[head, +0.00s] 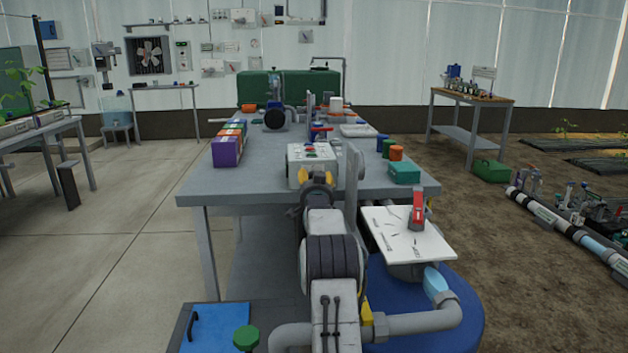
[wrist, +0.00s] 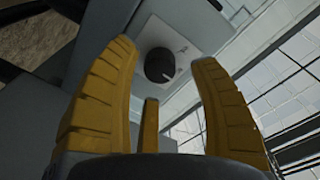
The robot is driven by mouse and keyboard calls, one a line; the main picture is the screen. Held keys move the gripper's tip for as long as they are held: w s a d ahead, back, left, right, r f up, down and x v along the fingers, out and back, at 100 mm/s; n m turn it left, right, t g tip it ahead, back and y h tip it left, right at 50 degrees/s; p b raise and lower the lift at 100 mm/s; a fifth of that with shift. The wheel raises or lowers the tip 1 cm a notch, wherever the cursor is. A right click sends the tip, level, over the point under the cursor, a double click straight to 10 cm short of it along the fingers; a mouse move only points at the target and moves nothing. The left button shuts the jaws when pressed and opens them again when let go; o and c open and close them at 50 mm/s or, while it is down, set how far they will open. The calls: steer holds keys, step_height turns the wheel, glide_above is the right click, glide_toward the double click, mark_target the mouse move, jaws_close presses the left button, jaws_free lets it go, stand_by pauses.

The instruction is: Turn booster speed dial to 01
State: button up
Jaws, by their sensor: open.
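In the wrist view a round black dial (wrist: 160,65) sits on a light plate (wrist: 178,38) with small marks too blurred to read. My gripper (wrist: 165,55) is open, with its yellow fingers on either side of the dial in the picture. I cannot tell whether they touch it; a gap shows on both sides. In the head view my gripper (head: 316,182) is at the near face of a pale control box (head: 298,153) with small buttons on top. The dial is hidden there behind my gripper, and its setting cannot be read.
The control box stands on a grey table (head: 250,180). A purple box (head: 227,152) is to the left, a teal box (head: 405,172) to the right. A tilted white panel with a red-handled lever (head: 417,208) and grey pipework (head: 420,322) are close on the right.

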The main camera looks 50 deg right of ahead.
steer(key=shift+w+d, duration=0.5)
steer(key=shift+w, duration=0.05)
steer(key=shift+c, duration=0.3)
jaws_close()
stand_by(0.3)
